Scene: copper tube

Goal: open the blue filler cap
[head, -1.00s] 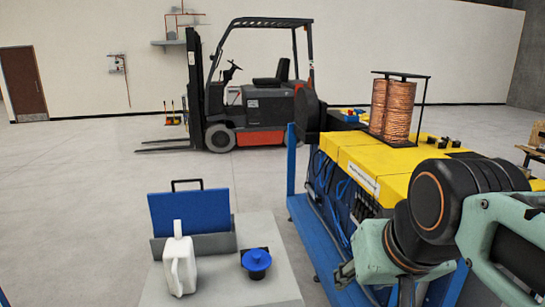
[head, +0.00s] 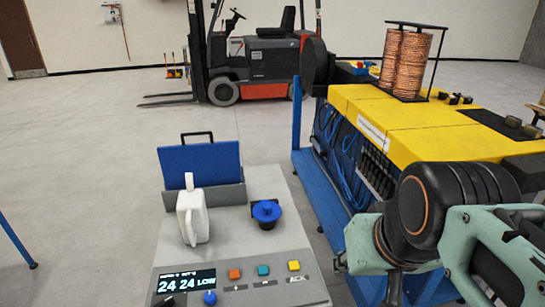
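The blue filler cap (head: 266,211) sits on a black square base on top of a grey cabinet (head: 228,230), right of centre on its top. The cap looks seated on its black neck. Nothing touches it. My arm reaches in from the right edge, with its black joint and mint-green links well to the right of the cap. My gripper's fingers do not show; they appear to lie below or outside the picture.
A white jug (head: 193,215) stands left of the cap, before a blue panel (head: 200,170). Buttons and a display (head: 187,284) line the cabinet's front. A yellow-topped machine (head: 400,130) stands right; a forklift (head: 262,65) stands behind. Open floor lies left.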

